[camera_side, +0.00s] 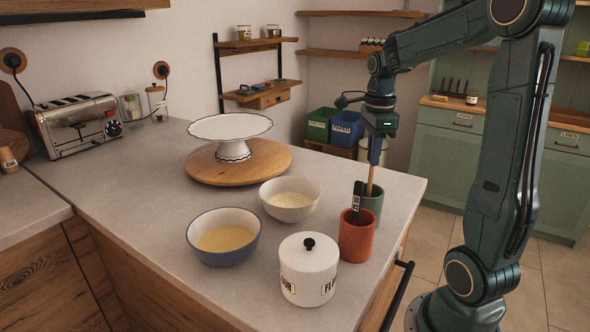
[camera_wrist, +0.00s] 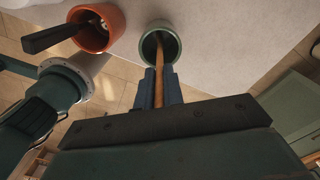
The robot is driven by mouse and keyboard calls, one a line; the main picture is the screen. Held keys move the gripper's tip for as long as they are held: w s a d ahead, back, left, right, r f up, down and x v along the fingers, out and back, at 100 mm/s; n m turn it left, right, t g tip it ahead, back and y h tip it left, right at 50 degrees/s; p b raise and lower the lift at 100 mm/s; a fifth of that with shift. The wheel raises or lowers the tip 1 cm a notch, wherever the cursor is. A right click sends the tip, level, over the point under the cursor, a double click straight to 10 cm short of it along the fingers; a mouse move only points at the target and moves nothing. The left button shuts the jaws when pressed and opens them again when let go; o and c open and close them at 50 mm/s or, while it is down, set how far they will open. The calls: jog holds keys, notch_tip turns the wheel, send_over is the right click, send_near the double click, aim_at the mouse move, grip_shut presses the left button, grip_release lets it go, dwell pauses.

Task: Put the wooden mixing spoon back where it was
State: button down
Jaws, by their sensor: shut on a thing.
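My gripper (camera_side: 376,157) points down above the green crock at the counter's right edge. It is shut on the wooden mixing spoon (camera_side: 370,178), whose light brown handle runs down from the jaws into the mouth of the green crock (camera_side: 373,204). In the wrist view, my gripper (camera_wrist: 159,88) holds the spoon (camera_wrist: 160,66), and its lower part enters the green crock (camera_wrist: 173,35). The spoon's lower end is hidden inside the crock, so I cannot tell whether it touches the bottom.
A terracotta crock (camera_side: 356,240) with a black-handled utensil (camera_side: 357,197) stands close beside the green crock. A white flour canister (camera_side: 308,270), a cream bowl (camera_side: 290,207), a blue bowl (camera_side: 223,243) and a cake stand (camera_side: 231,128) are on the counter.

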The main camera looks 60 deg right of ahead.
jog(key=shift+f, duration=0.1)
jog(key=c, duration=1.5)
grip_release()
notch_tip(320, 180, up, 12)
jog(key=shift+r, duration=0.15)
